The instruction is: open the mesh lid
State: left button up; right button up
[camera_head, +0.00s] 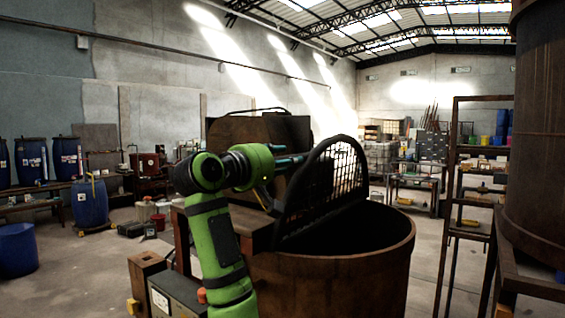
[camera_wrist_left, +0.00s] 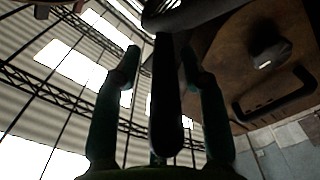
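The mesh lid (camera_head: 322,188) is a dark, round-topped frame with a grid. It stands steeply raised at the left side of the rusty brown vat (camera_head: 345,285), whose dark mouth is uncovered on the right. My left gripper (camera_head: 293,160) is at the left, back face of the lid, its teal fingers partly hidden by it. In the left wrist view my gripper (camera_wrist_left: 162,58) has its fingers spread apart. A dark bar (camera_wrist_left: 166,100) shows between them; I cannot tell whether it is part of the lid or touches the fingers. My right gripper is not in view.
A brown housing (camera_head: 245,130) stands behind the lid. A metal rack (camera_head: 452,200) and a large dark tank (camera_head: 540,140) stand at the right. Blue barrels (camera_head: 88,203) are at the far left. Open floor lies between.

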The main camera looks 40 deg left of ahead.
pick_arm(q)
jog(key=shift+d, duration=0.1)
jog(key=s, duration=1.2)
jog(key=shift+a, duration=0.2)
